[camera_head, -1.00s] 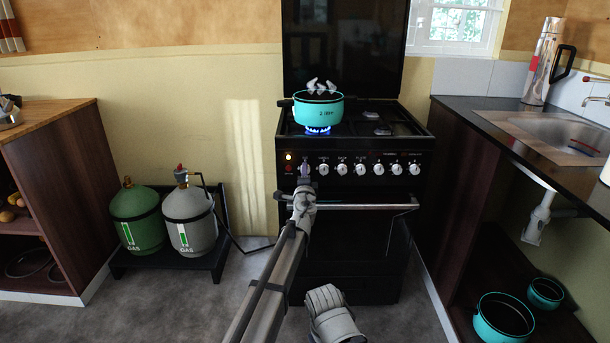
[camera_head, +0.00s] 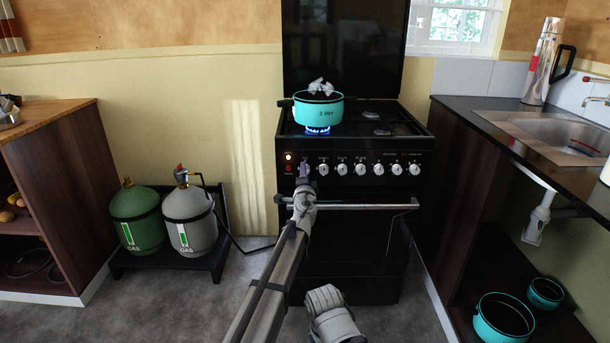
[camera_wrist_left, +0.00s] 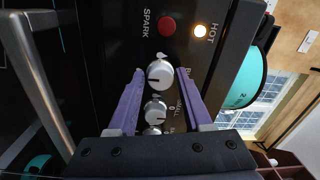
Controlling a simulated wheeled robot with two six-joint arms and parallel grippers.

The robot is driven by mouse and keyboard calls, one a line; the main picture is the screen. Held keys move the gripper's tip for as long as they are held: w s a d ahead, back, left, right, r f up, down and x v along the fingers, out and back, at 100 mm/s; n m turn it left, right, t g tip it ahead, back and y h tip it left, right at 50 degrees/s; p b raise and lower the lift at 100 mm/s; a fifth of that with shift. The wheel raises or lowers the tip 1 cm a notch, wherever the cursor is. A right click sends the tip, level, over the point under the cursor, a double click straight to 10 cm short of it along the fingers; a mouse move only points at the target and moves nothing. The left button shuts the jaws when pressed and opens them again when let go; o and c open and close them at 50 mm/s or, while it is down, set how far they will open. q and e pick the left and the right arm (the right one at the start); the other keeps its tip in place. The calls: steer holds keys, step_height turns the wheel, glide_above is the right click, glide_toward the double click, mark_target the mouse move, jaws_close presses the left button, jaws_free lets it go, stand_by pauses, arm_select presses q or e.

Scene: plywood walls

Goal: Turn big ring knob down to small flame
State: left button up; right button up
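The stove's white front knobs sit in a row; the leftmost knob (camera_head: 323,170) is near my left gripper (camera_head: 304,167). In the left wrist view, my left gripper (camera_wrist_left: 159,72) is open, its purple fingers on either side of a white knob (camera_wrist_left: 160,76). A gap shows at the left finger; contact at the right finger is unclear. The label beside this knob is partly hidden by a finger. Blue flame (camera_head: 318,130) burns under the turquoise pot (camera_head: 319,110) on the front left burner. My right gripper's fingers are not visible.
The oven handle (camera_head: 370,206) runs just below my left gripper. A red SPARK button (camera_wrist_left: 166,26) and a lit HOT lamp (camera_wrist_left: 200,31) are beside the knob. Two gas bottles (camera_head: 190,218) stand left of the stove. The counter (camera_head: 500,118) stands to its right.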

arm_select(q)
steer(key=o, duration=0.3)
steer(key=s, duration=0.7)
steer(key=shift+s+f, duration=0.15)
steer(key=shift+s, duration=0.25)
